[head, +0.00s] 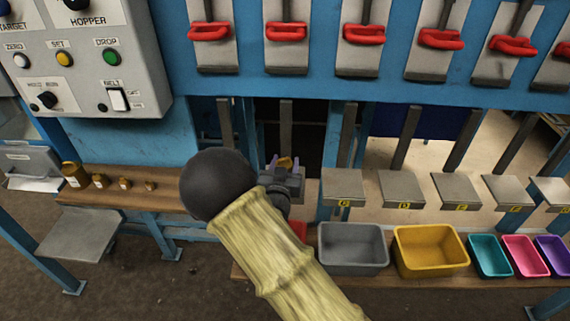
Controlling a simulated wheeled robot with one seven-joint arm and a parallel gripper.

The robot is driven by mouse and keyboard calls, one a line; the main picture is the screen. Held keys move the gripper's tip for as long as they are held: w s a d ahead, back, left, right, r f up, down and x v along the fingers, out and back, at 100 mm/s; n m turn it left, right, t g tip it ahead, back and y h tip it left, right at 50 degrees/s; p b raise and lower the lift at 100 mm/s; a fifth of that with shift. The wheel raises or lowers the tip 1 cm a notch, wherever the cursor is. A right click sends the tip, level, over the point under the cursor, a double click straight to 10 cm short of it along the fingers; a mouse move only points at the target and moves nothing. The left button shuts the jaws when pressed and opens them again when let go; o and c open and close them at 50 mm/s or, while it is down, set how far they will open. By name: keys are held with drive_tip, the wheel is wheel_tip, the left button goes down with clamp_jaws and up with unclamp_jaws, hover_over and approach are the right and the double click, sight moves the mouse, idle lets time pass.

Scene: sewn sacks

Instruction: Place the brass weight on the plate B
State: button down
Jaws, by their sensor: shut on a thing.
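My gripper (285,165) is shut on a brass weight (286,161), with only the top of the weight showing between the fingers. It is in front of the dark opening, left of the plate marked C (343,183). No B label shows; my gripper and arm cover the spot left of plate C where plate B would sit in the row. I cannot tell how high the weight is above anything there.
Several brass weights (75,175) stand on a wooden shelf (175,199) at left. More plates (401,187) run to the right. Below them are a grey bin (352,247), a yellow bin (431,250) and smaller ones. Red-handled clamps (287,31) hang above. A control box (92,60) is upper left.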

drive_tip(key=shift+w, duration=0.2)
drive_tip(key=shift+f, duration=0.2)
drive_tip(key=c, duration=0.7)
unclamp_jaws()
drive_tip(key=shift+r, duration=0.1)
drive_tip(key=s, duration=0.4)
drive_tip(key=s+a+b, duration=0.1)
drive_tip(key=s, duration=0.7)
drive_tip(key=shift+a+b, duration=0.25)
drive_tip(key=shift+b, duration=0.15)
